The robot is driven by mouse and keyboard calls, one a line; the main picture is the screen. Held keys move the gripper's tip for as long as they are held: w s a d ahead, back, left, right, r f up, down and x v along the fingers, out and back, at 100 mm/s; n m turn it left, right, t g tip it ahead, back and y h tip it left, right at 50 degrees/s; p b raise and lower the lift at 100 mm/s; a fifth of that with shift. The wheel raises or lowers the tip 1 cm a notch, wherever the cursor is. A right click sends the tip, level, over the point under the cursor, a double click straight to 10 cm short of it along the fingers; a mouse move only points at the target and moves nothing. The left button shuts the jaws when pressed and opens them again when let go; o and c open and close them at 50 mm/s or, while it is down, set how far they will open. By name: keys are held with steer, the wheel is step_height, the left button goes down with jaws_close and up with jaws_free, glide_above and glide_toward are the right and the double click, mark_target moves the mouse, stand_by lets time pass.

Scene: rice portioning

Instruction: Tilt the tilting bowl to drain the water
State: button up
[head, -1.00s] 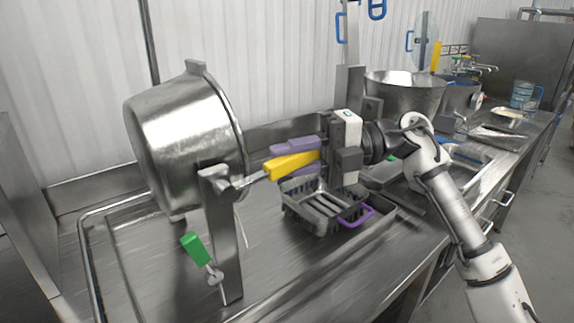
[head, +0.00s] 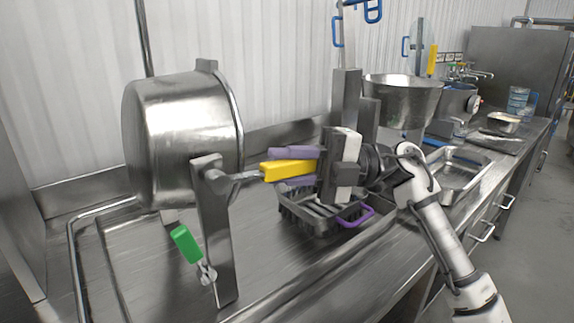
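The tilting bowl (head: 165,140) is a large steel drum at left. It lies on its side, with its rim turned to the right; its inside and any water are hidden. A steel post (head: 214,240) carries its pivot. A yellow handle (head: 285,171) sticks out to the right from the pivot, nearly level. My gripper (head: 290,168) has purple fingers, one above and one below the yellow handle, and appears shut on it. A green handle (head: 187,243) hangs lower on the post.
The wall is close behind.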

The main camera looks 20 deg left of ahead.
steer(key=o, duration=0.4)
steer(key=shift+c, duration=0.2)
steer(key=b+v, duration=0.2)
steer(key=v, duration=1.1)
steer(key=shift+w+d, duration=0.2)
steer(key=shift+d, duration=0.15)
steer(key=shift+f, duration=0.1)
